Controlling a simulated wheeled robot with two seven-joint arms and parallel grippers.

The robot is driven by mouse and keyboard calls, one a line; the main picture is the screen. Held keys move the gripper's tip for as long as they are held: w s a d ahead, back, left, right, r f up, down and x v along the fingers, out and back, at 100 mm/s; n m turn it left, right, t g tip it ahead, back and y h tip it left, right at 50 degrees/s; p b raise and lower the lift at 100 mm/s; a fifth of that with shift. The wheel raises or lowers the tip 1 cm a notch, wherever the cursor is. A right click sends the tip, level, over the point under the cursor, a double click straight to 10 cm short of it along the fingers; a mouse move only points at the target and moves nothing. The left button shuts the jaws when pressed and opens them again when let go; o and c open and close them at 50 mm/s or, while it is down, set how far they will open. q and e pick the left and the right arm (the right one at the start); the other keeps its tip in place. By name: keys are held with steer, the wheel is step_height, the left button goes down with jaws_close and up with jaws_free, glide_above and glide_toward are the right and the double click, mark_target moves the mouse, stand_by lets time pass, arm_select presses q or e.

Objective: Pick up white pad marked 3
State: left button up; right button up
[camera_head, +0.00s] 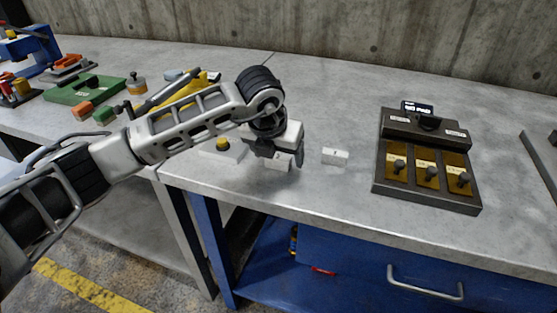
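A small white pad (278,163) lies on the grey workbench, partly covered by my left gripper. A second small white pad (335,156) lies to its right with a small dark mark on top. The marks are too small to read, so I cannot tell which pad is marked 3. My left gripper (283,157) points down over the first pad. Its fingers look spread, with one dark finger at the pad's right end; the other is mostly hidden. I cannot tell whether they touch the pad. My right gripper is not in view.
A dark box with brass plates and black knobs (428,175) stands to the right. A green block (88,88) and other items stand farther left. The bench's front edge is close below the pads.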

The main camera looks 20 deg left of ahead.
arm_select(q)
steer(key=c, duration=1)
